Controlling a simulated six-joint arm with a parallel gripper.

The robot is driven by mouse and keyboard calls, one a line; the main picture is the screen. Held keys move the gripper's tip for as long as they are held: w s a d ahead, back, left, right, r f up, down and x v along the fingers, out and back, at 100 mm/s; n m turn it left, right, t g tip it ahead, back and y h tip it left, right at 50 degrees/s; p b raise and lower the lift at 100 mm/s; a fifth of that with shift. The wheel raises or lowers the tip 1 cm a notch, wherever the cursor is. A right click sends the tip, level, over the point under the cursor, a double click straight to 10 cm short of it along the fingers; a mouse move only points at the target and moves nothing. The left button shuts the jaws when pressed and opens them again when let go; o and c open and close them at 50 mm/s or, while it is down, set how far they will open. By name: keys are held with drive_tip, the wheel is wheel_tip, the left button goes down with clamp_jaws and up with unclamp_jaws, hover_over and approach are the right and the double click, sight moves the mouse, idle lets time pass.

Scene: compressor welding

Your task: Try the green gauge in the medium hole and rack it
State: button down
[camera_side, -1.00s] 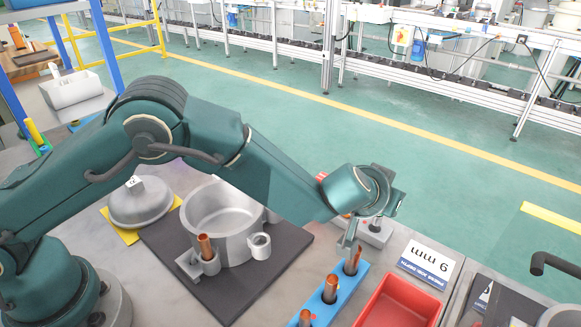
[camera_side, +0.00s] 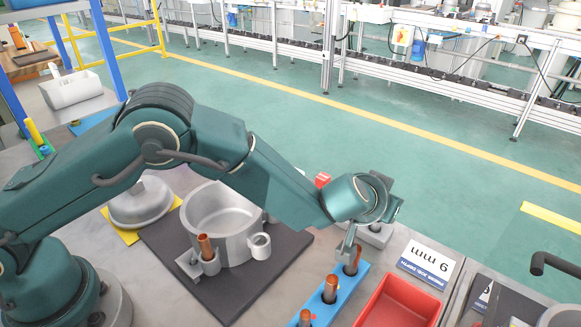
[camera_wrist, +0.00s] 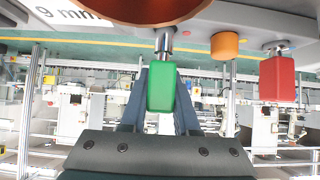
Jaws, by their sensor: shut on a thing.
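The green gauge (camera_wrist: 162,88) shows its block-shaped handle between my gripper's (camera_wrist: 160,98) two fingers in the wrist view. My gripper is shut on it. Its metal pin runs toward a large copper tube end, which hides the pin's far end. I cannot tell whether the pin is seated in anything. In the side view my gripper (camera_side: 349,242) points down behind the blue block, next to a grey base (camera_side: 377,235); the green handle is hidden there. A red gauge (camera_wrist: 277,78) and an orange knob (camera_wrist: 225,45) stand beside it. I cannot identify the medium hole.
A blue block (camera_side: 318,306) holds several copper tubes close to my gripper. A red tray (camera_side: 398,303) and a white mm sign (camera_side: 428,262) lie to the right. A grey pot (camera_side: 218,215) with side fittings stands on a dark mat (camera_side: 235,290) at left.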

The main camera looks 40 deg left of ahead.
drive_tip(key=shift+f, duration=0.8)
drive_tip(key=c, duration=0.6)
unclamp_jaws()
drive_tip(key=shift+v, duration=2.55)
drive_tip(key=shift+r, duration=0.1)
